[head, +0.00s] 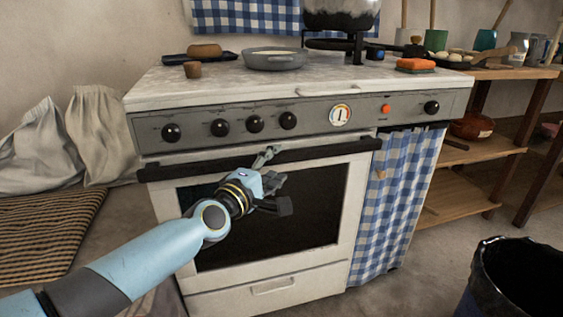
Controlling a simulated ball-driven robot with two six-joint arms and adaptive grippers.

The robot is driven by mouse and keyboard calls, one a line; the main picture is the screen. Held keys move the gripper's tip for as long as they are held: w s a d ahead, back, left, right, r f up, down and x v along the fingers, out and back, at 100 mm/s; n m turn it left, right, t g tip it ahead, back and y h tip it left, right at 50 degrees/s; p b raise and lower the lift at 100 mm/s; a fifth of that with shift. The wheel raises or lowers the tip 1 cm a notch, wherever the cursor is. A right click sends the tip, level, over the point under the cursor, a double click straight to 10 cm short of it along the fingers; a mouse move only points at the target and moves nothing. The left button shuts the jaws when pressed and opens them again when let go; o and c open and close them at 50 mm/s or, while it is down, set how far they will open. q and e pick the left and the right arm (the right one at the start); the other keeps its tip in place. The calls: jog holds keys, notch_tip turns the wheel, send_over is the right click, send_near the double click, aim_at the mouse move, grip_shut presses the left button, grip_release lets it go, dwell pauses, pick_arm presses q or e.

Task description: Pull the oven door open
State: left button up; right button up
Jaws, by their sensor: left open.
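The white oven door (347,205) with its dark window (305,220) is in the middle of the head view and looks shut. Its long black handle bar (335,149) runs across the top of the door. My left gripper (277,180) is open in front of the upper door, at the middle of the bar. One finger reaches up over the bar and the other is below it, in front of the window. I cannot tell whether the fingers touch the bar. My right gripper is not in view.
Black knobs (255,124) and a round gauge (340,115) sit above the handle. A grey pan (275,60) and an orange sponge (415,64) are on the stove top. A checked curtain (395,205) hangs right of the door. A black bin (515,285) stands at the lower right.

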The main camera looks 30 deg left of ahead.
aim_at(280, 160)
pick_arm(q)
jog(key=shift+w+a, duration=0.1)
jog(key=shift+w, duration=1.5)
jog(key=shift+c, duration=0.4)
grip_shut()
